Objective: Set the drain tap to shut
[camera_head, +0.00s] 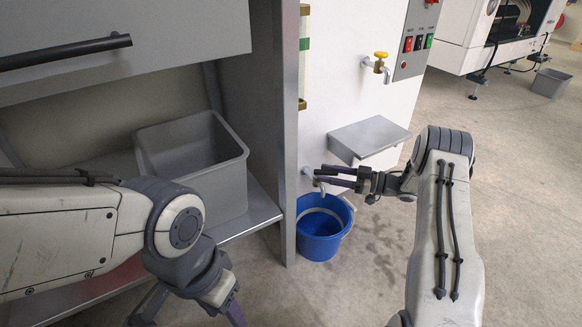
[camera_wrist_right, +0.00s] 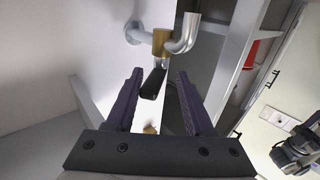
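The drain tap shows in the right wrist view as a brass body (camera_wrist_right: 160,43) with a black lever (camera_wrist_right: 152,82) and a grey bent spout (camera_wrist_right: 187,33). In the head view the drain tap (camera_head: 307,171) is low on the white machine's front, above the blue bucket (camera_head: 318,232), mostly hidden by my right gripper (camera_head: 322,177). In the wrist view my right gripper (camera_wrist_right: 159,72) is open, its purple fingers on either side of the lever, with gaps visible. I cannot tell their exact depth. My left gripper (camera_head: 190,305) is at the lower left, partly hidden, away from the tap.
A grey shelf (camera_head: 368,136) juts out just above the right gripper. Higher up is another tap with a yellow handle (camera_head: 381,55), beside a button panel (camera_head: 415,38).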

